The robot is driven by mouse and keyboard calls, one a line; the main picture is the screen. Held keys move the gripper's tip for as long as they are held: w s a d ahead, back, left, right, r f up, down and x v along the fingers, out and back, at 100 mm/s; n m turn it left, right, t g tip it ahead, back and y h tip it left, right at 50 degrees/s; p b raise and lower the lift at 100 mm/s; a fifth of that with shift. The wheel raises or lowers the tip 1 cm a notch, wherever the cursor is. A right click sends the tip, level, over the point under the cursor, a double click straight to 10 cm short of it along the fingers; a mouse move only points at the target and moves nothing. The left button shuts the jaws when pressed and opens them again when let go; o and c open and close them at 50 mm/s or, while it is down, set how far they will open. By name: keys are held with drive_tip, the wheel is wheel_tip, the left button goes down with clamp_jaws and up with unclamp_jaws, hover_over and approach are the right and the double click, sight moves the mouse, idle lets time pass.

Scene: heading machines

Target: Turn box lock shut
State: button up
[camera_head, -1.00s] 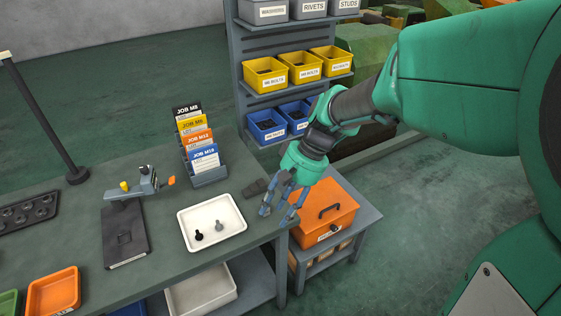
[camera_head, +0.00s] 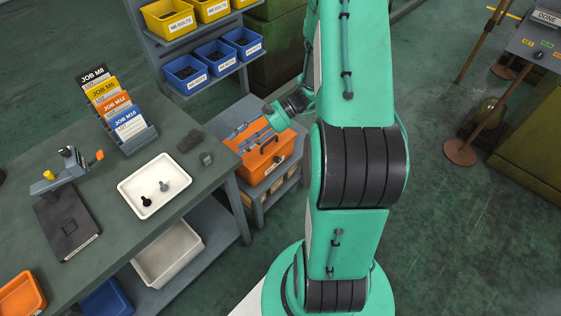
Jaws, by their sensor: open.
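The orange box (camera_head: 262,167) with a dark handle on its lid stands on a low grey stand beside the workbench. My gripper (camera_head: 236,141) is above the left part of the box lid, its bluish fingers spread apart and pointing left, with nothing between them. I cannot tell whether the fingers touch the lid. My gripper covers part of the lid and handle. A small dark detail shows on the front of the box, but it is too small to tell whether it is the lock or how it is turned.
The grey workbench (camera_head: 101,181) is left of the box. It carries a white tray (camera_head: 184,178) with two bolts, a job card rack (camera_head: 139,141) and small dark blocks near its edge. A rack with yellow and blue bins (camera_head: 186,71) stands behind.

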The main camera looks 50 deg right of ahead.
drive_tip(key=d+f+m+t, duration=0.4)
drive_tip(key=d+f+t, duration=0.1)
drive_tip(key=d+f, duration=0.35)
drive_tip(key=m+t+h+p, duration=0.3)
drive_tip(key=m+t+h, duration=0.5)
drive_tip(key=m+h, duration=0.3)
approach(279, 161)
drive_tip(key=s, duration=0.5)
drive_tip(key=shift+w+d, duration=0.2)
drive_tip(key=shift+d, duration=0.05)
drive_tip(key=shift+w+b, duration=0.15)
drive_tip(key=shift+b, duration=0.15)
drive_tip(key=shift+w+a+b, duration=0.2)
drive_tip(key=shift+w+b, duration=0.3)
drive_tip(key=shift+w, duration=2.9)
drive_tip(key=shift+w+a+b, duration=0.15)
drive_tip(key=shift+w+b, duration=0.35)
drive_tip(key=shift+w, duration=2.9)
drive_tip(key=shift+c, duration=0.5)
clamp_jaws()
